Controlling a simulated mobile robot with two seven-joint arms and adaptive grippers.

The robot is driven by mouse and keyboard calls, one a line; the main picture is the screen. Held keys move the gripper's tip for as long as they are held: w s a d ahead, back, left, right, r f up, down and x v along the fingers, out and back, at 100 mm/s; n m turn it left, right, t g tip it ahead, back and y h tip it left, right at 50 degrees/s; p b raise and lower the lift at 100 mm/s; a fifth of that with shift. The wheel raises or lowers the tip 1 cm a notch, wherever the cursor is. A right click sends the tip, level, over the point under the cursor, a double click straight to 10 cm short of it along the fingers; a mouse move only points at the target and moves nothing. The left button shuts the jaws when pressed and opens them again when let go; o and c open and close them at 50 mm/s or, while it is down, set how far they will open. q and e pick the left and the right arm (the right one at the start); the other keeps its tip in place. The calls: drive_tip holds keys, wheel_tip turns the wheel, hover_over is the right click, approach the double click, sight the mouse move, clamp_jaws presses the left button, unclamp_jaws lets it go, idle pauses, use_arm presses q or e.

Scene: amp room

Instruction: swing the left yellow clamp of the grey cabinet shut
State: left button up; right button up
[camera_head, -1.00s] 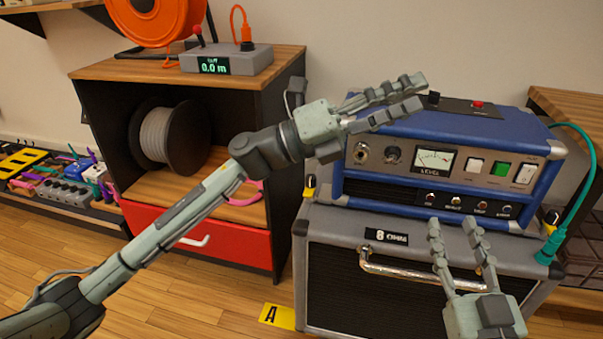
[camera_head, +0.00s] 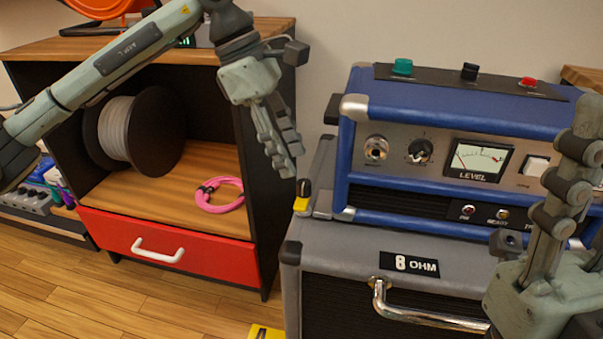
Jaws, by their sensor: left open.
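The left yellow clamp (camera_head: 302,196) is a small upright piece with a black top and yellow base. It stands at the left side edge of the grey cabinet (camera_head: 350,250), beside the blue amplifier (camera_head: 450,120). My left gripper (camera_head: 287,162) is open and empty, fingers pointing down. In the picture its fingertips are just above and left of the clamp; I cannot tell whether they touch it. My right gripper (camera_head: 578,135) is at the right edge in front of the amplifier, fingers up and partly cut off. The cabinet's right clamp is out of view.
A wooden-topped shelf unit (camera_head: 205,50) with a cable reel (camera_head: 130,130), a pink cable coil (camera_head: 220,195) and a red drawer (camera_head: 165,245) stands left. A chrome handle (camera_head: 425,318) projects from the cabinet's front. A narrow gap separates cabinet and shelf.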

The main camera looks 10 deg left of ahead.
sight(303, 182)
use_arm(q)
drive_tip(key=x, duration=0.5)
drive_tip(key=shift+f+b, duration=0.1)
drive_tip(key=shift+b, duration=0.3)
clamp_jaws()
